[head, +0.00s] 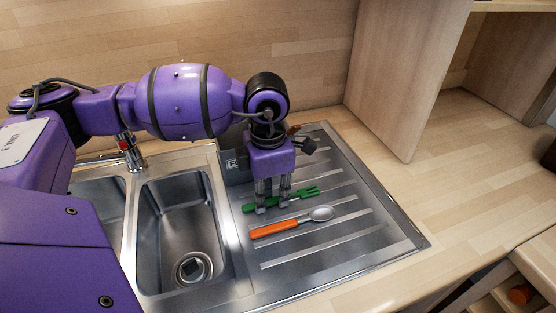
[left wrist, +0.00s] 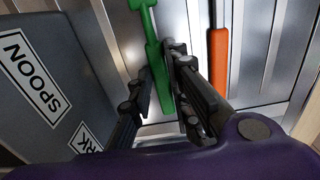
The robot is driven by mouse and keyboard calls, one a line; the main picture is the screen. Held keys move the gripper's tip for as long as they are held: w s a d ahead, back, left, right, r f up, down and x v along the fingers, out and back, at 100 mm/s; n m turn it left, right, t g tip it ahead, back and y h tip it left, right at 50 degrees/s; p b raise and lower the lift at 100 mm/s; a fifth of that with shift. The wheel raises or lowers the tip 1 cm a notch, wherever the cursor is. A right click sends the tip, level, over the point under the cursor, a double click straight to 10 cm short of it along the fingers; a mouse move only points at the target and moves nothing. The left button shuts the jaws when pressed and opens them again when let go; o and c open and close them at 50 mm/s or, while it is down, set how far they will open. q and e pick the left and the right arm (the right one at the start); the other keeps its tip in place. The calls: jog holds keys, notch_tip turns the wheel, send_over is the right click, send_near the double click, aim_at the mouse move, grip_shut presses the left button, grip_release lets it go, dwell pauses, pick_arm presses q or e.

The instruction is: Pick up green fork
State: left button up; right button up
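The green fork (head: 307,192) lies on the ribbed metal drainboard (head: 345,245), its tines toward the right. My left gripper (head: 272,206) points down over the fork, its two fingers open and apart. In the left wrist view, the green fork (left wrist: 156,62) shows between the fingers of the left gripper (left wrist: 160,65); I see no clear grip on it. The fingers hide part of the fork in the head view. My right gripper is in neither view.
An orange-handled spoon (head: 275,229) lies just in front of the fork. A grey holder (left wrist: 40,90) with a SPOON label stands close by, behind the fork. The sink basin (head: 180,225) is to the left. Wooden counter (head: 455,175) to the right is clear.

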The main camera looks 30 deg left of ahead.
pick_arm(q)
grip_shut()
jog(key=shift+r, duration=0.1)
